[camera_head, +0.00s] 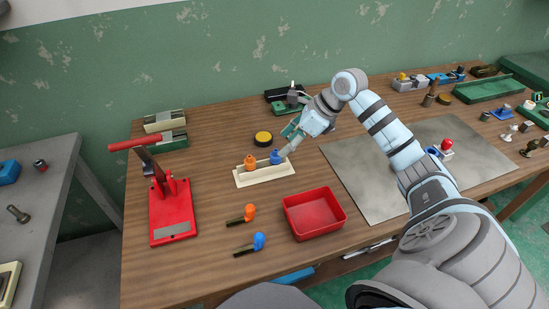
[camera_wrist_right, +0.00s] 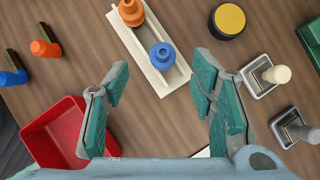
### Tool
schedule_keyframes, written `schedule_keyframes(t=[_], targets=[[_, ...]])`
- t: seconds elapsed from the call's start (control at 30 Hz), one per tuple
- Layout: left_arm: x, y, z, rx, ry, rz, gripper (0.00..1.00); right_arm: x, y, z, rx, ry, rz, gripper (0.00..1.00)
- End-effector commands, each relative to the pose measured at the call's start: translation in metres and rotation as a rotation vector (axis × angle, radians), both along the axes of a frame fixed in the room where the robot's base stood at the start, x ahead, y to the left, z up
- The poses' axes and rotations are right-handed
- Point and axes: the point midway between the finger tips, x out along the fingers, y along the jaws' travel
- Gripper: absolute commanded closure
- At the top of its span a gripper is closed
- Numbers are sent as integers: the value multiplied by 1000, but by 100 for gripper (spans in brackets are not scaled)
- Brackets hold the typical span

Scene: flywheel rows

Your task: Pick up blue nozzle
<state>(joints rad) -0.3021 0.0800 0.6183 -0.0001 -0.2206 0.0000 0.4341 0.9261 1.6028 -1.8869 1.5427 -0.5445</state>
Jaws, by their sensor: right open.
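The blue nozzle (camera_head: 275,157) stands upright in a cream holder (camera_head: 262,180) beside an orange nozzle (camera_head: 249,162). In the right wrist view the blue nozzle (camera_wrist_right: 162,56) lies ahead of and between my open fingers, with the orange nozzle (camera_wrist_right: 131,12) farther off at the top. My right gripper (camera_head: 289,143) is just right of and close to the blue nozzle. In the wrist view my right gripper (camera_wrist_right: 158,100) is open and empty, its two teal-padded fingers wide apart. My left gripper does not show.
A red tray (camera_head: 313,213) stands in front of the holder. An orange-tipped piece (camera_head: 249,212) and a blue-tipped piece (camera_head: 258,241) lie left of it. A red lever press (camera_head: 172,205) stands at left. A yellow-topped black disc (camera_head: 263,138) sits behind the holder.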

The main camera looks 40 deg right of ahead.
Motion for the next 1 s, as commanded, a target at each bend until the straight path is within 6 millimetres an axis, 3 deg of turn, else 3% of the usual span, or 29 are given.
schedule_keyframes(t=[0.3, 0.57, 0.87, 1.0], targets=[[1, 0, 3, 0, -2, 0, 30, 24, 14, -46, 5, 1, 3, 49], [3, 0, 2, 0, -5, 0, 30, 27, 16, -52, -1, -1, 4, 49], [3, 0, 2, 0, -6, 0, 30, 27, 16, -52, 0, -1, 3, 97], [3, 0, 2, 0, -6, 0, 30, 27, 16, -52, 0, -1, 3, 97]])
